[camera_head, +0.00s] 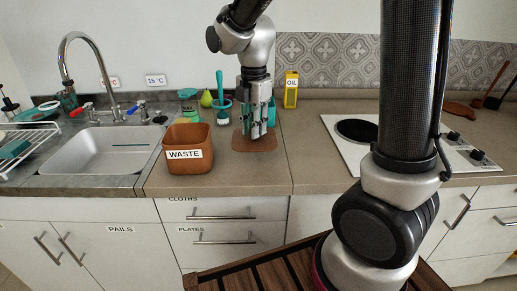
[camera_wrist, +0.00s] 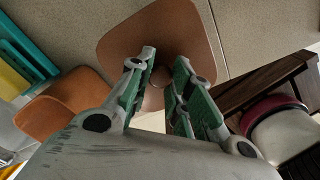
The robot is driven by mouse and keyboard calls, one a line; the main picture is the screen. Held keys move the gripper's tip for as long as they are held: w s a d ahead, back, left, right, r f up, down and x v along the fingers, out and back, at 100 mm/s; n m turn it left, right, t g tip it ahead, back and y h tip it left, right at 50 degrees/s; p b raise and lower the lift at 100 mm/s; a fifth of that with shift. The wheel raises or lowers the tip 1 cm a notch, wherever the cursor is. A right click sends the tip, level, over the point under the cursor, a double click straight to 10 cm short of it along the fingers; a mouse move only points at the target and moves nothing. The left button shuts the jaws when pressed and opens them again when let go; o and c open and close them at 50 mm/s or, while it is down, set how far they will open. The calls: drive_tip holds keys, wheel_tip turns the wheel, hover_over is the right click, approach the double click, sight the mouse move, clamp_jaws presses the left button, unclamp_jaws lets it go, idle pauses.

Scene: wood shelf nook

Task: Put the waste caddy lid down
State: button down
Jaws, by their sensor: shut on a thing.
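The waste caddy lid (camera_head: 254,144) is a flat brown square with rounded corners, lying level at the counter's surface right of the caddy. I cannot tell whether a small gap is under it. It also shows in the wrist view (camera_wrist: 185,30), below the fingertips. My gripper (camera_head: 257,130) points straight down over the lid's middle. Its fingers (camera_wrist: 164,80) are shut on the lid's round knob, which they partly hide. The brown waste caddy (camera_head: 196,137), labelled WASTE, stands upright and open at the top, left of the lid and apart from it.
A teal holder with a brush (camera_head: 221,103), a green-topped jar (camera_head: 188,103) and a yellow oil carton (camera_head: 291,90) stand behind. The sink (camera_head: 105,150) is at left, the white hob (camera_head: 345,150) at right. Bare counter lies between lid and hob.

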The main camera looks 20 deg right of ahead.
sight(254, 144)
drive_tip(key=shift+f, duration=2.95)
drive_tip(key=shift+f, duration=0.15)
drive_tip(key=c, duration=1.3)
unclamp_jaws()
